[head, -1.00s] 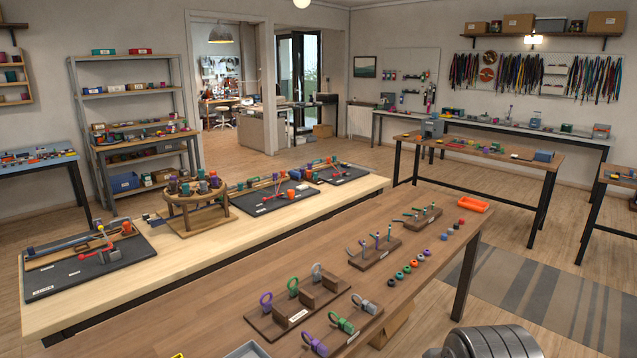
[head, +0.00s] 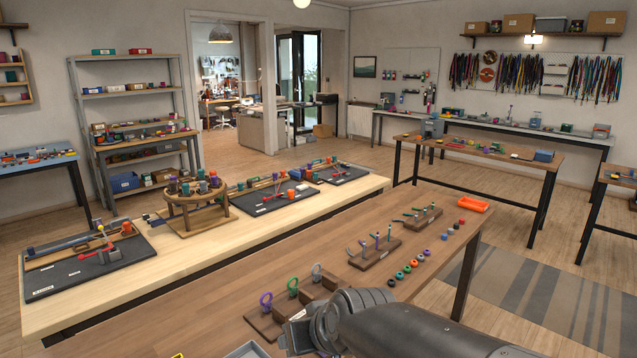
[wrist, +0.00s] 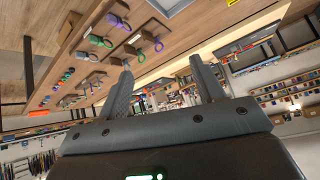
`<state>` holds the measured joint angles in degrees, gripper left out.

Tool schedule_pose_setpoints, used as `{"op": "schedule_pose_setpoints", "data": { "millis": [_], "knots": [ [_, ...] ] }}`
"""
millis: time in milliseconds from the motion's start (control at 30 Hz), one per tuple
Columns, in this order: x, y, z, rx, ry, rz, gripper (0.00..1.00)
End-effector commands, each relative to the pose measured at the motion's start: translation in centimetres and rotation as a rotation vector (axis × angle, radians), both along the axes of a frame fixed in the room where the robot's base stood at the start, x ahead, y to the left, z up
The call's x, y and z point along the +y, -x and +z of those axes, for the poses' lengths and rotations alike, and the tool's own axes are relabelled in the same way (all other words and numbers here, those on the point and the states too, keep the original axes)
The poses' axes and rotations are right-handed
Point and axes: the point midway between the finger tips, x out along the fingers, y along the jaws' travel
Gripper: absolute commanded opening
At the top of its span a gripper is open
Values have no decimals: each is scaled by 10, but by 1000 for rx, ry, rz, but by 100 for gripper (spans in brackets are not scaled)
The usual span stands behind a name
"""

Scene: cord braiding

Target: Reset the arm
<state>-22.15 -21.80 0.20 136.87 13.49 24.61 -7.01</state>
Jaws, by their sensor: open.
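My gripper (wrist: 161,62) shows in the wrist view with its two grey fingers wide apart and nothing between them. The wrist view is turned over, with the tables at the top and the shelves and cords low down. In the head view my arm reaches in from the bottom right, over the near brown table (head: 215,312). Its hand end covers the front of that table, and the fingers cannot be made out there. The wooden block with purple, green and grey loops (head: 262,324) is partly hidden behind my arm.
Pegged wooden blocks (head: 375,254), several small coloured rings (head: 408,268) and an orange tray (head: 474,206) lie farther along the brown table. A pale table (head: 220,240) with black boards (head: 285,200) and a round wooden stand (head: 187,195) runs behind it. The air above is clear.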

Motion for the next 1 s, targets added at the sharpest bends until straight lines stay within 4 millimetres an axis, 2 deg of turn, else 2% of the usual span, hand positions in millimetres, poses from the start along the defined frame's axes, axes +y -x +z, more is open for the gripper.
{"op": "schedule_pose_setpoints", "data": {
  "millis": [33, 233, 467, 733, 1000],
  "knots": [
    [21, -6, -5, -9, -11, 34, 62],
    [100, -23, -20, -68, -66, 127, 62],
    [191, -22, -47, -133, -112, 212, 62],
    [290, 5, -90, -214, -137, 285, 62],
    [370, 57, -143, -309, -130, 340, 62]
  ]
}}
